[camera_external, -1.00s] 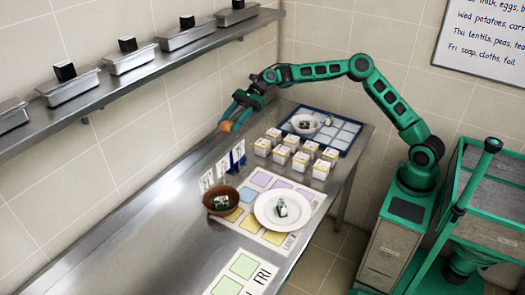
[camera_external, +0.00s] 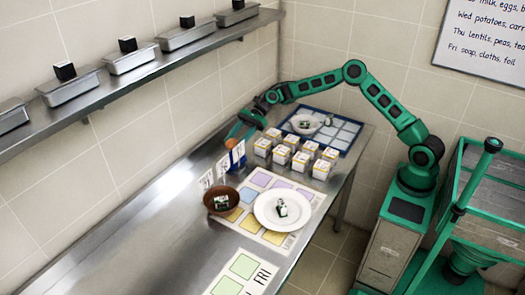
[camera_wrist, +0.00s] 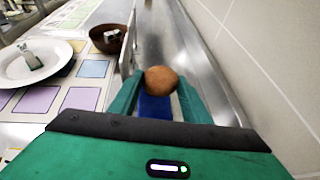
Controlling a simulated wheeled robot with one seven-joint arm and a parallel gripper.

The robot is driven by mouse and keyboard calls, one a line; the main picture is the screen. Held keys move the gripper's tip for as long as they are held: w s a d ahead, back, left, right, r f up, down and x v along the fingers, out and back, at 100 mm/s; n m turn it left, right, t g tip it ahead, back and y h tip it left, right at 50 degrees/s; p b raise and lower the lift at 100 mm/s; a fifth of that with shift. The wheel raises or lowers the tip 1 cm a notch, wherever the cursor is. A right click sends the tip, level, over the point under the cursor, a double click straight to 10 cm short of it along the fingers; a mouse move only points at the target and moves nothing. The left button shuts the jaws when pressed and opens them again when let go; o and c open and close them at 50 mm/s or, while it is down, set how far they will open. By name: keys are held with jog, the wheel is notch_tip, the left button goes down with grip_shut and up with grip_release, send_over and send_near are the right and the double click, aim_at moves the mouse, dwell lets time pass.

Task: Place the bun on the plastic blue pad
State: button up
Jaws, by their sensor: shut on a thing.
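The bun (camera_external: 231,143), small, round and orange-brown, is between the fingertips of my gripper (camera_external: 234,139). My gripper is shut on it, above the back of the steel counter near the wall. In the wrist view the bun (camera_wrist: 161,79) sits between the two green fingers. A blue upright piece (camera_external: 238,158) stands just below the bun in the external view; blue (camera_wrist: 155,108) also shows below it in the wrist view. A flat blue-edged pad with pale squares (camera_external: 345,149) lies at the counter's far end, with a small plate on it. I cannot tell which is the task's pad.
Several white boxes (camera_external: 281,154) stand in rows beside the blue-edged pad. A brown bowl (camera_external: 211,207) and white plate (camera_external: 263,221) hold small items, on a coloured chart. White upright cards (camera_external: 206,181) stand near the bowl. The counter's front left is bare.

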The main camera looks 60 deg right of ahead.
jog(key=shift+f, duration=2.25)
jog(key=o, duration=0.8)
jog(key=shift+f, duration=0.1)
jog(key=shift+c, duration=0.2)
jog(key=v, duration=1.2)
jog(key=shift+s, duration=0.1)
